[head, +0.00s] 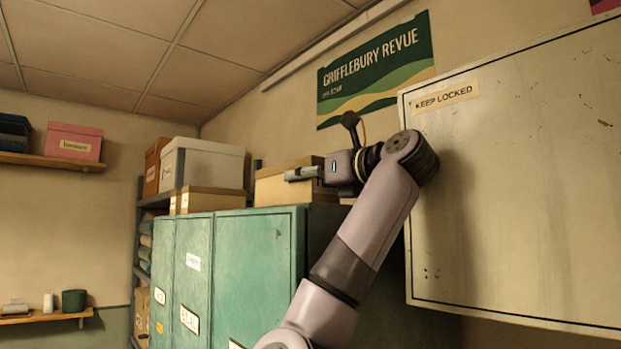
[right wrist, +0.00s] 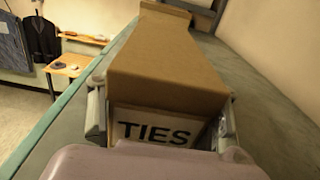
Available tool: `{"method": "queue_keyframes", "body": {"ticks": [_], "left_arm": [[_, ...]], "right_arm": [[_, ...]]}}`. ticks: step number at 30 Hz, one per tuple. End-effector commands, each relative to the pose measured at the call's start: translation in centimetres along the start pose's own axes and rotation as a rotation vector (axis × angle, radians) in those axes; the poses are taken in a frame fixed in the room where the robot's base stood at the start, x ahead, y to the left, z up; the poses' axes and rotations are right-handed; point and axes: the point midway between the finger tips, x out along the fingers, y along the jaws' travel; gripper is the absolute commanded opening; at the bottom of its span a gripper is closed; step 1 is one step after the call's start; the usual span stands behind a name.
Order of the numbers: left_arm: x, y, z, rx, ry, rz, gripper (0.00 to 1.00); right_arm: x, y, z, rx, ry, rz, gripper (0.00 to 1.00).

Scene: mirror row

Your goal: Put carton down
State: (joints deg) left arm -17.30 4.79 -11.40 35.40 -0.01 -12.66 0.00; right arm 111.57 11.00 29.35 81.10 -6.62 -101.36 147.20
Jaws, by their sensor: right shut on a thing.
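The carton (right wrist: 165,75) is a long brown cardboard box with a white label reading TIES on its near end. My right gripper (right wrist: 162,122) is shut on it, with one finger on each side of the labelled end. In the head view the carton (head: 277,186) shows at the top of the green lockers (head: 258,258), partly behind my right gripper (head: 303,173). The carton lies over the locker top (right wrist: 262,125); I cannot tell whether its underside touches it. My left gripper is not in view.
A cream cabinet (head: 520,190) marked KEEP LOCKED stands out close to my right arm. A shelf with a white box (head: 212,165) and an orange box (head: 154,168) is beyond the lockers. Bare locker top shows on both sides of the carton.

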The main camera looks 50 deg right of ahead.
Motion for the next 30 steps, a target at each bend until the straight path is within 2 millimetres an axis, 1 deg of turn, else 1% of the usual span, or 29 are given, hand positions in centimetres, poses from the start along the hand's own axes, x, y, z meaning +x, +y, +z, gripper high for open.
{"method": "queue_keyframes", "body": {"ticks": [1,10,20,23,30], "left_arm": [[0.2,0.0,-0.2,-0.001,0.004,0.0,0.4],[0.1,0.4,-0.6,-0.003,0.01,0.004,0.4],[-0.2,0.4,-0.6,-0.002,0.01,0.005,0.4],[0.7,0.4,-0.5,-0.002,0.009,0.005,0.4],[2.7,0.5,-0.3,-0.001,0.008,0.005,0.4]], "right_arm": [[0.0,0.0,-0.2,0.0,0.0,0.0,0.59],[0.0,0.0,-0.1,0.001,0.0,0.0,0.78],[0.0,0.0,0.2,0.001,0.0,-0.001,0.78],[-1.0,-0.1,-0.1,0.001,-0.004,-0.002,0.78],[-5.2,0.0,-0.2,0.002,-0.006,-0.001,0.78]]}}
